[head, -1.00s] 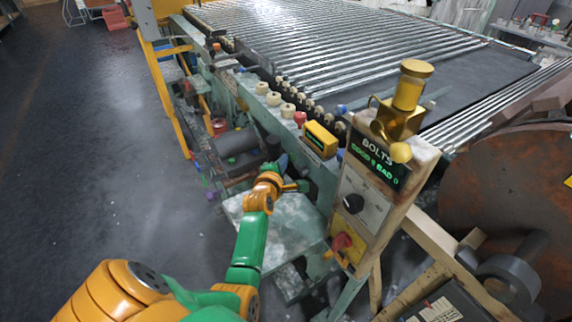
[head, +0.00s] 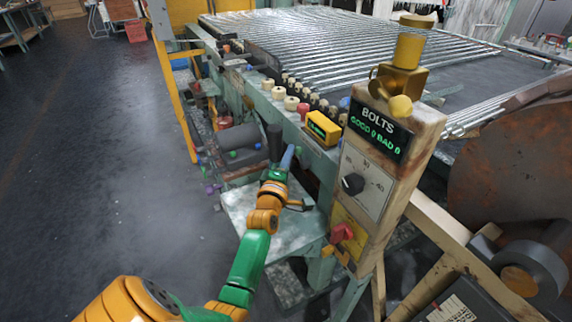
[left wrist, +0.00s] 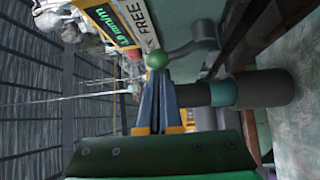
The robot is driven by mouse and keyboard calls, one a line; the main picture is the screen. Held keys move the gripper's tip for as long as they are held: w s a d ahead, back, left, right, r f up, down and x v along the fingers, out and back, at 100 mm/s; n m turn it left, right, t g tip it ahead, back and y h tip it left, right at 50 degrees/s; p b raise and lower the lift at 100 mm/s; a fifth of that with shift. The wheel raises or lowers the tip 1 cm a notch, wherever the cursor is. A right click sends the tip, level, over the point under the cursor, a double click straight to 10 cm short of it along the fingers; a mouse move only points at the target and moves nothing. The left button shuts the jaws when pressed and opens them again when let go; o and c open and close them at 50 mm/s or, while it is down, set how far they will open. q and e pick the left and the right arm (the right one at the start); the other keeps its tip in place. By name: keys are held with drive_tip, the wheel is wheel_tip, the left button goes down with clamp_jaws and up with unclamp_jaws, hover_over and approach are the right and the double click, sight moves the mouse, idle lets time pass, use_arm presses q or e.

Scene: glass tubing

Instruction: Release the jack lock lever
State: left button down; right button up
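In the left wrist view a grey lever with a green ball knob (left wrist: 158,59) reaches in from the upper right, near a label reading FREE (left wrist: 143,22). I take it for the jack lock lever. My left gripper (left wrist: 157,78) has its blue-grey fingers together, with the tips right by the knob; nothing shows between them. I cannot tell whether they touch it. In the head view my left gripper (head: 288,158) is beside the machine's near side, above a pale metal platform (head: 240,210). The lever is too small to make out there. My right gripper is not in view.
A control box (head: 390,150) marked BOLTS stands to the right of my arm, with a red knob (head: 342,232) low on it. A yellow gauge (head: 323,128) sits on the machine's edge. A dark cylinder (head: 274,142) rises beside the gripper. The floor at left is clear.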

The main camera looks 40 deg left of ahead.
use_arm(q)
drive_tip(key=shift+s+d+f+m+t+b, duration=0.15)
drive_tip(key=shift+d+m+t+b, duration=0.25)
drive_tip(key=shift+m+t+b, duration=0.6)
drive_tip(key=shift+s+d+f+m+t+b, duration=0.1)
drive_tip(key=shift+d+m+t+b, duration=0.4)
drive_tip(key=shift+b, duration=1)
drive_tip(key=shift+s+d+f+m+t+b, duration=0.15)
drive_tip(key=shift+d+m+t+b, duration=0.25)
drive_tip(key=shift+m+b, duration=0.7)
drive_tip(key=shift+a+r, duration=0.1)
